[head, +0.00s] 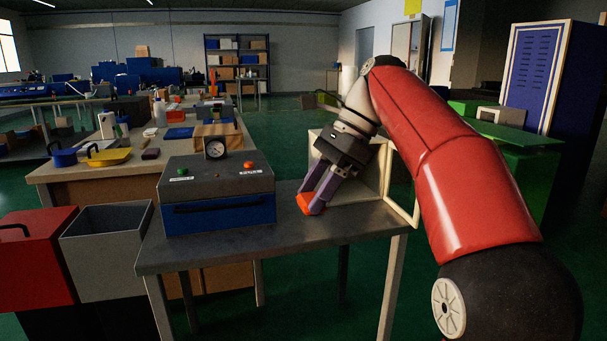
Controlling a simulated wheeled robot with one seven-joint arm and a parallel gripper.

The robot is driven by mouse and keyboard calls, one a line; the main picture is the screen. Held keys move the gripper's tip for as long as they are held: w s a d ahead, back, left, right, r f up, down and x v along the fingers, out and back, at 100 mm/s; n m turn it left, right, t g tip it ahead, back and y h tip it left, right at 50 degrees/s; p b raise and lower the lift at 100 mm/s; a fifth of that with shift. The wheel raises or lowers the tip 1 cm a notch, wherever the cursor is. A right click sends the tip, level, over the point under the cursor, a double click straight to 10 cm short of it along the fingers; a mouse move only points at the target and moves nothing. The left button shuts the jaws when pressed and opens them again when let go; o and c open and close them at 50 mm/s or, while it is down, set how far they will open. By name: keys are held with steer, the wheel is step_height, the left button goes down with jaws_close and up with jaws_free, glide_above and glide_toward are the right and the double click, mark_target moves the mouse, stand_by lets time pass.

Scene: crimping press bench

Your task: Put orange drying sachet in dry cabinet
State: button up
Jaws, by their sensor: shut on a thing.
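The orange drying sachet (306,204) is held between the purple fingertips of my gripper (317,197), which points down and to the left. The sachet is just above or at the surface of the grey bench (245,245); I cannot tell whether it touches. A pale, cream-framed box, which looks like the dry cabinet (374,180), stands on the bench behind and to the right of the gripper. A pale frame at its right side looks like its open door (402,203). My gripper and arm hide much of the box, including its inside.
A blue and grey press box (220,215) with a gauge (215,148) stands left of the gripper. A red bin (35,255) and a grey bin (105,240) stand at the left. A cluttered wooden bench (75,170) lies behind. The front of the grey bench is clear.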

steer(key=w+d+f+n+g+h, duration=0.1)
steer(key=w+d+f+n, duration=0.25)
steer(key=f, duration=0.85)
steer(key=w+d+f+n+g, duration=0.2)
steer(key=w+f, duration=0.3)
steer(key=f, duration=0.8)
steer(key=s+d+f+n+h, duration=0.1)
steer(key=s+d+f+n, duration=0.1)
steer(key=f, duration=0.6)
steer(key=s+d+f+n+g+h, duration=0.1)
steer(key=s+d+f+n+h, duration=0.1)
steer(key=f, duration=0.7)
steer(key=s+d+f+n+h, duration=0.2)
steer(key=s+d+f+n, duration=0.1)
steer(key=f, duration=0.5)
steer(key=shift+s+d+f+n+g, duration=0.35)
steer(key=shift+d+n, duration=0.2)
steer(key=shift+n, duration=0.6)
